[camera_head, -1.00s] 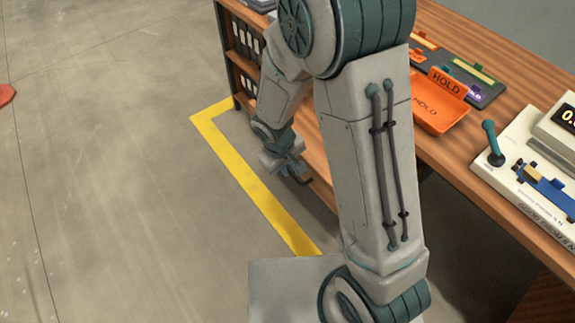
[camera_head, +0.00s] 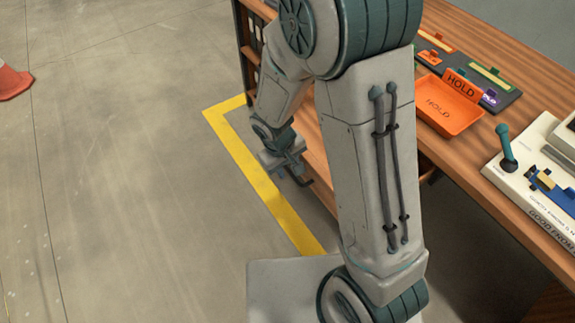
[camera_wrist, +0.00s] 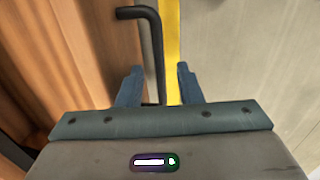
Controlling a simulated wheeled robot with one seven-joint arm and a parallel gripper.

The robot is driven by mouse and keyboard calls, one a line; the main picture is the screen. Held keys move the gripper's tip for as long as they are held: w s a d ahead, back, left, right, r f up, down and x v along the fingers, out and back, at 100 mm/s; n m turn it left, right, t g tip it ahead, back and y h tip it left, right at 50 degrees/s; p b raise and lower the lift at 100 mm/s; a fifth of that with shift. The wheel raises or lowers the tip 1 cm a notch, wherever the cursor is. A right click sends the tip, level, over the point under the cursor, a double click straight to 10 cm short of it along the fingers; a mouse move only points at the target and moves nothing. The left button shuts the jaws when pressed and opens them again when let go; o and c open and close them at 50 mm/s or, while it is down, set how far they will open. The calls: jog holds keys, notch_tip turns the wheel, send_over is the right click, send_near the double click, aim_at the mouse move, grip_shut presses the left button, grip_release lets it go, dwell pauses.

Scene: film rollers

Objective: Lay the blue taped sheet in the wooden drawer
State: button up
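My gripper (camera_head: 287,168) is low beside the wooden desk, over the yellow floor line. In the wrist view its two blue-grey fingers (camera_wrist: 160,80) stand apart. A dark bent bar (camera_wrist: 152,50), shaped like a handle, runs down between the fingers; I cannot tell whether they touch it. The bar also shows below the gripper in the head view (camera_head: 299,179). Wooden panels (camera_wrist: 60,60) fill the left of the wrist view; I cannot tell which is the drawer. My arm hides much of the desk front.
On the desk top (camera_head: 480,165) are an orange HOLD tray (camera_head: 440,108), a dark board with coloured tags (camera_head: 490,78) and a white device (camera_head: 530,165). A shelf with binders (camera_head: 250,50) stands behind my arm. An orange cone (camera_head: 12,82) is far left; the floor there is clear.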

jog(key=shift+r, duration=0.1)
notch_tip(320, 180, up, 13)
jog(key=s+a+p, duration=0.1)
jog(key=a+p, duration=0.1)
jog(key=p, duration=0.1)
jog(key=shift+s+r, duration=0.15)
jog(key=shift+r, duration=0.05)
jog(key=shift+a, duration=0.1)
dwell(0.4)
jog(key=s+d+r+m+p, duration=0.2)
jog(key=s+d+r+p, duration=0.1)
jog(key=r, duration=0.4)
jog(key=s+d+r+m+t+y+p, duration=0.1)
jog(key=s+d+r+m+p, duration=0.1)
jog(key=r, duration=0.5)
jog(key=s+d+r+m+p, duration=0.2)
jog(key=s+d+r+p, duration=0.3)
jog(key=d+r+p, duration=0.1)
jog(key=shift+d+r+t+y, duration=0.35)
jog(key=shift+d+r, duration=0.25)
jog(key=shift+d, duration=0.5)
